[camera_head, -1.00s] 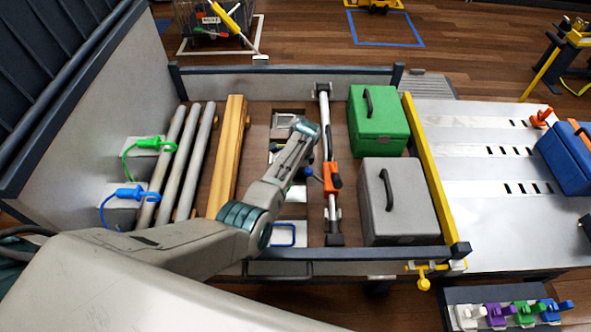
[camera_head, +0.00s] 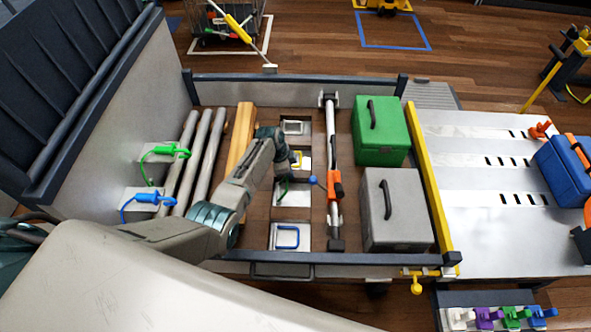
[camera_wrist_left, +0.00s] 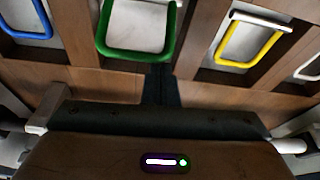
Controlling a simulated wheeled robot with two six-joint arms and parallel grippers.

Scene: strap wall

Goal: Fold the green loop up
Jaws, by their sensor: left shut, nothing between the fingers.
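The green loop (camera_head: 283,189) is at a pale recessed plate (camera_head: 299,196) in the middle of the bed, partly hidden by my arm in the head view. In the left wrist view the green loop (camera_wrist_left: 140,55) is a U-shaped bar over its pale plate. I cannot tell how far it is tilted. My left gripper (camera_head: 288,160) is over the row of plates. In the left wrist view its dark fingers (camera_wrist_left: 160,85) are shut and empty, just below the loop's rounded end, with contact unclear. My right gripper is in neither view.
A yellow loop (camera_wrist_left: 247,45) and a blue loop (camera_head: 287,237) sit on neighbouring plates. A wooden beam (camera_head: 240,130) and grey pipes lie left. A long bar with an orange handle (camera_head: 336,187), a green case (camera_head: 379,140) and a grey case (camera_head: 400,215) stand right.

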